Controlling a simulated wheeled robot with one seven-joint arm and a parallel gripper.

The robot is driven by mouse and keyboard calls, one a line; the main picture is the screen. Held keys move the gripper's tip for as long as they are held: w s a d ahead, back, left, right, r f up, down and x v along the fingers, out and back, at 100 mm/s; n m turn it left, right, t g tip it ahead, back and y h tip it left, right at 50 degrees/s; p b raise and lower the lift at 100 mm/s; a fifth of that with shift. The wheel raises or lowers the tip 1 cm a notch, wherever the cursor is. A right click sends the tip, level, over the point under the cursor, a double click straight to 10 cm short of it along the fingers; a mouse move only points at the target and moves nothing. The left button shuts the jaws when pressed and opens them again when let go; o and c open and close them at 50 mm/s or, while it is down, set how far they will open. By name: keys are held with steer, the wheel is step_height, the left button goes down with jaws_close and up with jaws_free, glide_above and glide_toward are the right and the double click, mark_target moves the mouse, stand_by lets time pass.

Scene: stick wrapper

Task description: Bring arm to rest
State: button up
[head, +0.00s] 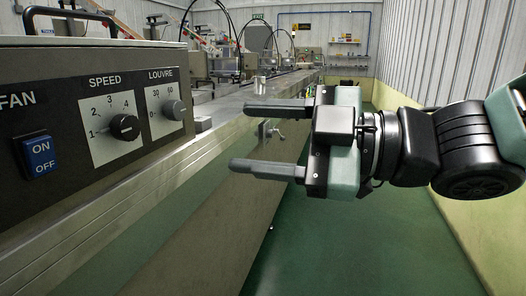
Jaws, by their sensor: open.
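My gripper (238,136) is in the middle of the head view, with its two grey fingers spread apart and pointing left. Nothing is between the fingers. My arm (400,147) reaches in from the right edge, roughly level, above the green floor. The fingertips are to the right of the control panel (70,100) and appear apart from it; the exact gap is hard to tell.
The panel carries a blue ON/OFF switch (39,157), a SPEED knob (125,127) and a LOUVRE knob (174,110). A long machine bed (180,160) runs into the background. Green floor (350,240) lies open below my arm, with a corrugated wall (440,50) at right.

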steer(key=shift+d, duration=0.1)
steer(key=w+d+f+m+t+h, duration=0.1)
steer(key=w+d+f+m+h, duration=0.15)
steer(key=f+m+h, duration=0.35)
steer(key=w+d+f+m+t+h, duration=0.1)
steer(key=w+d+f+m+h, duration=0.2)
steer(key=f, duration=0.5)
steer(key=s+d+f+m+g+h, duration=0.3)
steer(key=s+f+g, duration=0.15)
steer(key=s, duration=0.35)
steer(key=s+d+f+m+g+h, duration=0.25)
steer(key=s+f+g+h, duration=0.2)
steer(key=s, duration=0.35)
step_height(320, 180, up, 19)
steer(key=p, duration=1.9)
steer(key=shift+w+f+y, duration=0.2)
steer(key=shift+w+y, duration=0.05)
steer(key=shift+y, duration=0.1)
steer(key=shift+m, duration=0.25)
